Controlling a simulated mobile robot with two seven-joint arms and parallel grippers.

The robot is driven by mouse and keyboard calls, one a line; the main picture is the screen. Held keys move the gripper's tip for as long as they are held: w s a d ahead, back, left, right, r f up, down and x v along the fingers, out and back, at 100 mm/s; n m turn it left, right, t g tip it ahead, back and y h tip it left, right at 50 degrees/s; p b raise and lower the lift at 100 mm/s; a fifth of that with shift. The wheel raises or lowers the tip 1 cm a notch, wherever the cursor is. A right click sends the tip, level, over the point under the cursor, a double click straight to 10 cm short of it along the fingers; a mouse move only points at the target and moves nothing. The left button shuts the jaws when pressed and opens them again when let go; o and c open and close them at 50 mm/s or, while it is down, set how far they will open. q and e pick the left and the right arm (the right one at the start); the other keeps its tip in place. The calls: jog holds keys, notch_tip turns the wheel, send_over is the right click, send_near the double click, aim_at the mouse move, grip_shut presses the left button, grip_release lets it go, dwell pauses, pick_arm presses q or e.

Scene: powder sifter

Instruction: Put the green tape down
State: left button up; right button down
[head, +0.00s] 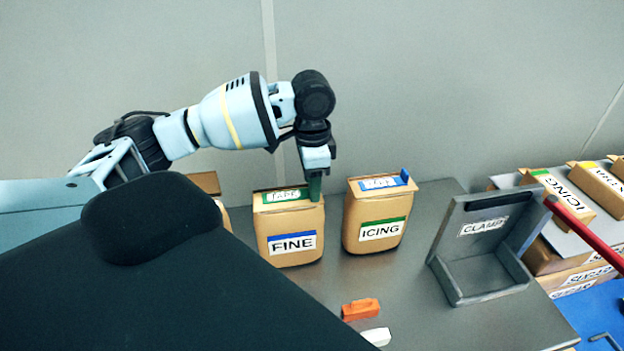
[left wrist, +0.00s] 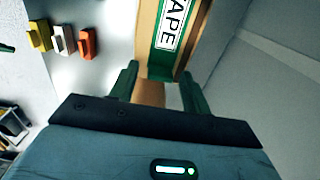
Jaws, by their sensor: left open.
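The green tape (head: 284,196) is a green strip with a white TAPE label along the top of the brown FINE bag (head: 290,240). In the left wrist view the green tape (left wrist: 173,28) runs up from between my fingers. My left gripper (head: 314,187) points down at the right end of the bag's top. Its two dark green fingers (left wrist: 158,84) are open and stand apart on either side of the tape's near end. Whether a finger touches the tape is unclear. My right gripper is not in view.
The ICING bag (head: 374,220), with a blue tape strip, stands close to the right. A grey CLAMP box (head: 482,245) is further right. Orange (head: 361,309) and white (head: 377,336) clips lie in front. A red bar (head: 583,231) crosses the right edge.

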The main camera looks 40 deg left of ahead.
pick_arm(q)
notch_tip(320, 180, up, 12)
jog(key=shift+r, duration=0.15)
dwell(0.5)
dwell(0.7)
